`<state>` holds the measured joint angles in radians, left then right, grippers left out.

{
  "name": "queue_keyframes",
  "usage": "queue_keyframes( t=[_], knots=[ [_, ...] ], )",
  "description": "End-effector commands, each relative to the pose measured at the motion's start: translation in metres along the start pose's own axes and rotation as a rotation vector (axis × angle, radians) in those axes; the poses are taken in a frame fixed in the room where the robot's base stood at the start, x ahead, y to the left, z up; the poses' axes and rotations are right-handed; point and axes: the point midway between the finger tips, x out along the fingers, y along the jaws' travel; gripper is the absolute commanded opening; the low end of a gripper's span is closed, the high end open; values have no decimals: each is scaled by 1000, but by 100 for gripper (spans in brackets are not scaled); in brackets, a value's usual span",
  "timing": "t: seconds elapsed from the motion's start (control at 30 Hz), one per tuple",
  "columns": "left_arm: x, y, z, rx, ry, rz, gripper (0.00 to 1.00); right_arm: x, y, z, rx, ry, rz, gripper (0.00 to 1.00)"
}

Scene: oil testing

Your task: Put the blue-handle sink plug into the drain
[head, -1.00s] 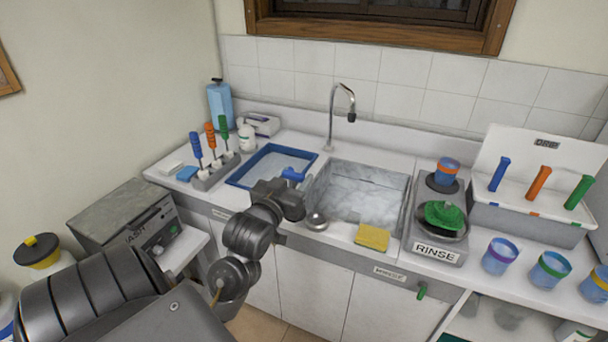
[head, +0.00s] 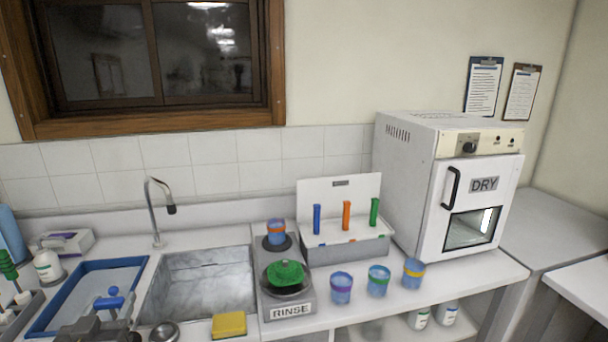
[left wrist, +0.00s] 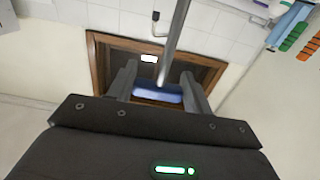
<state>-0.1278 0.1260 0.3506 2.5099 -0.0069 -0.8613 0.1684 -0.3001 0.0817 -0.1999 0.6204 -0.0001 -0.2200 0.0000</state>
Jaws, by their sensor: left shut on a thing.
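The blue-handle sink plug (head: 110,301) shows at the lower left of the head view, with its blue handle at my left gripper (head: 97,322). My left gripper is shut on it. In the left wrist view the blue handle (left wrist: 169,94) lies between the two fingers; the lower part of the plug is hidden. The sink basin (head: 205,284) is to the right of the gripper, with a grey, marbled inside. I cannot make out the drain in it. My right gripper is not in view.
A blue-rimmed tray (head: 53,291) lies left of the sink. A tall faucet (head: 152,213) stands behind it. A small metal cup (head: 163,332) and a yellow sponge (head: 229,324) are at the front edge. The RINSE unit (head: 289,308) stands close on the right.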

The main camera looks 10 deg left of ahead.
Motion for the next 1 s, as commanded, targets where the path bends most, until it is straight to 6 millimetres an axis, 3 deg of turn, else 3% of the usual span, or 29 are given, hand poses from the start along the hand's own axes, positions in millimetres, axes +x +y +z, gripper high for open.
queue_keyframes(
  t=[0.03,0.2,0.53,0.7,0.83,1.0],
  knots=[
    [0,10,0,3,3,24,15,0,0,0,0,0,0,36],
    [-1,24,7,4,-1,50,15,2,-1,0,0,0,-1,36],
    [-19,131,64,-4,-3,229,15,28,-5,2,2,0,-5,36],
    [-34,178,82,-3,0,305,15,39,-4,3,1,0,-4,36],
    [-41,196,88,0,0,332,15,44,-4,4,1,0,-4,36],
    [-42,198,90,3,1,334,15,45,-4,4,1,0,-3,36]
  ],
)
